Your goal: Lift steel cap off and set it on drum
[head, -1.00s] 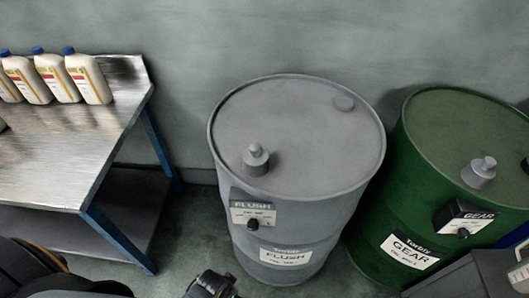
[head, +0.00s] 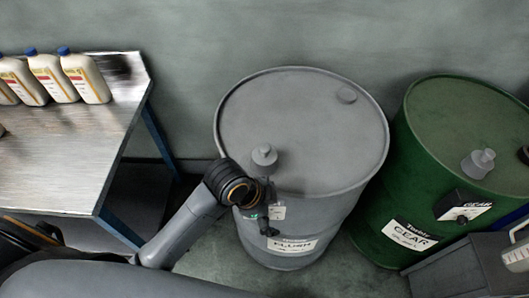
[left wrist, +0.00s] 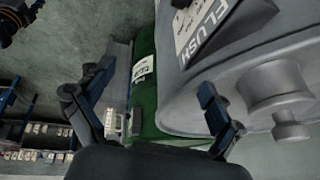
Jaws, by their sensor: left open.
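The grey FLUSH drum (head: 315,130) stands upright in the middle of the head view. Its steel cap (head: 264,155), a short cylinder with a knob, sits near the drum's front edge. The cap also shows large at the right of the left wrist view (left wrist: 273,88). My left gripper (head: 265,217) is at the drum's front side, over the small FLUSH sign and below the cap. In the left wrist view its fingers (left wrist: 148,88) are spread and empty, with the cap outside them, beyond the right finger. My right gripper is out of view.
A green GEAR drum (head: 455,120) with a similar cap (head: 478,163) stands at the right. A metal table (head: 75,145) with several white bottles (head: 85,77) is at the left. A grey bin (head: 465,255) is at the lower right.

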